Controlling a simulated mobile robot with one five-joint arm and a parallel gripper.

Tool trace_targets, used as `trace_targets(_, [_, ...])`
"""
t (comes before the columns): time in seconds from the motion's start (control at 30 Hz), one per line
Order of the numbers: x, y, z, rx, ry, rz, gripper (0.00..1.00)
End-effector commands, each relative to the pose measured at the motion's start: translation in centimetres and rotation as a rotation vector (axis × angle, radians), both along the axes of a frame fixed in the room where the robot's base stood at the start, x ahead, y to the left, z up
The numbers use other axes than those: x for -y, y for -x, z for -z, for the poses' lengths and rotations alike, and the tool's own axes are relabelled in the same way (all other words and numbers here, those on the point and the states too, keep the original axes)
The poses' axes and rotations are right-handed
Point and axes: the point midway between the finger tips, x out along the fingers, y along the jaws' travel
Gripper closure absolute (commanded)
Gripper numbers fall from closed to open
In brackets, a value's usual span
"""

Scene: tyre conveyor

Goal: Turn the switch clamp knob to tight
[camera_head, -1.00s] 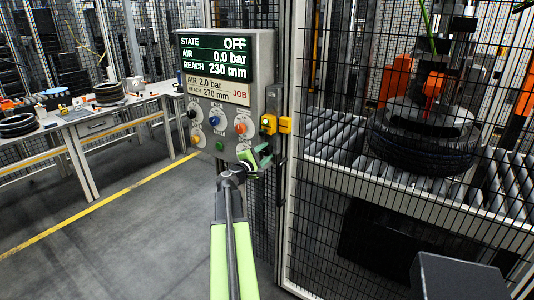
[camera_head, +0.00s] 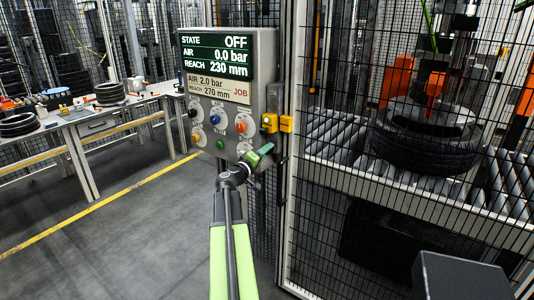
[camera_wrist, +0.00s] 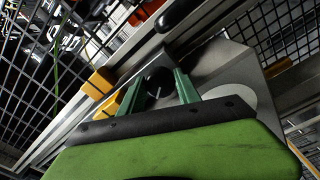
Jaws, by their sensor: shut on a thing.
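My gripper (camera_head: 264,152) is at the lower right edge of the grey control box (camera_head: 266,70). In the wrist view its two green fingers (camera_wrist: 158,84) are shut on a dark round knob (camera_wrist: 159,90) with a pale line on its face. In the head view the gripper hides this knob, and I cannot read a label for it. The box's screen (camera_head: 216,57) reads STATE OFF, AIR 0.0 bar, REACH 230 mm. The job card (camera_head: 217,88) below reads AIR 2.0 bar, REACH 270 mm.
A yellow latch (camera_head: 286,124) sits right of the box. A mesh fence stands before a tyre (camera_head: 425,145) on rollers. Floor at left is clear.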

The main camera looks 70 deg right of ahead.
Motion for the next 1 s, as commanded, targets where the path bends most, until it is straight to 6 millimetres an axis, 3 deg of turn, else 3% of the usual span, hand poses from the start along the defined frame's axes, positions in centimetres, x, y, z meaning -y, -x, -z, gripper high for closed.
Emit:
trace_targets(0.4, [0.01, 0.18, 0.1, 0.163, 0.042, 0.005, 1.0])
trace_targets(0.93, [0.08, 0.23, 0.03, 0.179, 0.049, 0.005, 1.0])
trace_targets(0.97, [0.08, 0.23, 0.03, 0.179, 0.049, 0.005, 0.57])
trace_targets(1.0, [0.08, 0.22, 0.03, 0.178, 0.048, 0.005, 0.52])
